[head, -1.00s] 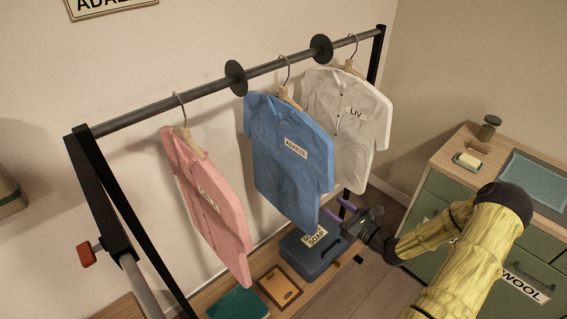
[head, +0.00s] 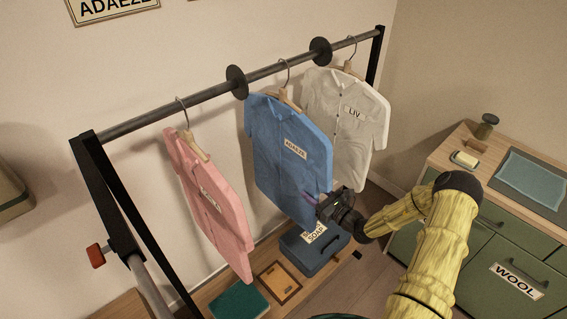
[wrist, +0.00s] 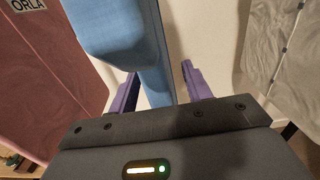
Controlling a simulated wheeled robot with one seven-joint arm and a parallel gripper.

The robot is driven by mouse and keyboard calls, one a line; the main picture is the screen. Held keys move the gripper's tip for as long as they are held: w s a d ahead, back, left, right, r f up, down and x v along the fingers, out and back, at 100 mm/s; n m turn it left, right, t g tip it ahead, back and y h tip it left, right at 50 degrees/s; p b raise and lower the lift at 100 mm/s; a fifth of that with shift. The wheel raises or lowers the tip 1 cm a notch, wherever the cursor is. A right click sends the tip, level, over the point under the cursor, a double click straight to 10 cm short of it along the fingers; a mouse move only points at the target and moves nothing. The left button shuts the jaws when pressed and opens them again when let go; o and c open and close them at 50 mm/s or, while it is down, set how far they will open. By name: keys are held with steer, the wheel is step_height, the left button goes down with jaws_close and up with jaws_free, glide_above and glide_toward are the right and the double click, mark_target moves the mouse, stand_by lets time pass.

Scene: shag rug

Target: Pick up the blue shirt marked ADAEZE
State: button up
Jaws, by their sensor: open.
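The blue shirt (head: 285,160) marked ADAEZE hangs from a wooden hanger on the rail, between a pink shirt and a white one. My gripper (head: 308,198) is at its lower right edge in the head view, partly overlapping it. In the wrist view the blue shirt (wrist: 150,65) runs down between my two purple fingers, and my gripper (wrist: 157,88) is open around its lower edge. Gaps show beside the cloth, and I cannot tell whether either finger touches it.
The pink shirt (head: 210,205) hangs left and the white LIV shirt (head: 345,125) right. Black discs (head: 237,82) divide the rail (head: 200,96). A blue SOAP box (head: 315,252) stands on the low shelf below. A green cabinet (head: 500,235) marked WOOL is at the right.

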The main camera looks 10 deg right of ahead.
mark_target(306, 187)
steer(key=p+x, duration=0.1)
steer(key=x, duration=0.2)
steer(key=shift+w+a, duration=0.25)
steer(key=shift+a, duration=0.05)
jaws_close()
